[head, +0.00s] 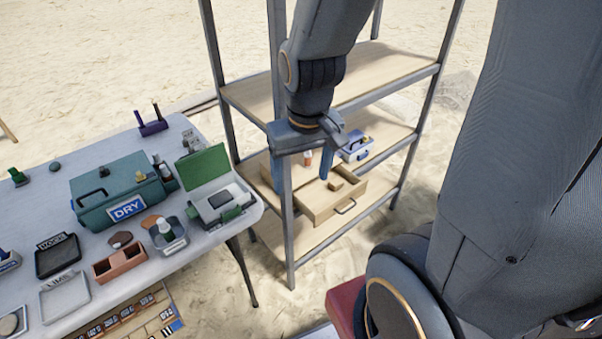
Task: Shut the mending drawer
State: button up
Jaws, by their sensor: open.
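My gripper and a rack post hide part of the casing.
A small blue and white box (356,148) sits on the shelf behind the drawer. The rack's upright post (288,230) stands close to my gripper. At left, a grey table (215,240) holds a teal DRY box (115,190), an open green case (203,167) and several trays.

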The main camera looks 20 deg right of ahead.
aim_at(315, 199)
jog(key=k, duration=0.5)
jog(key=u, duration=1)
jog(key=i, duration=0.65)
jog(key=z, duration=1.75)
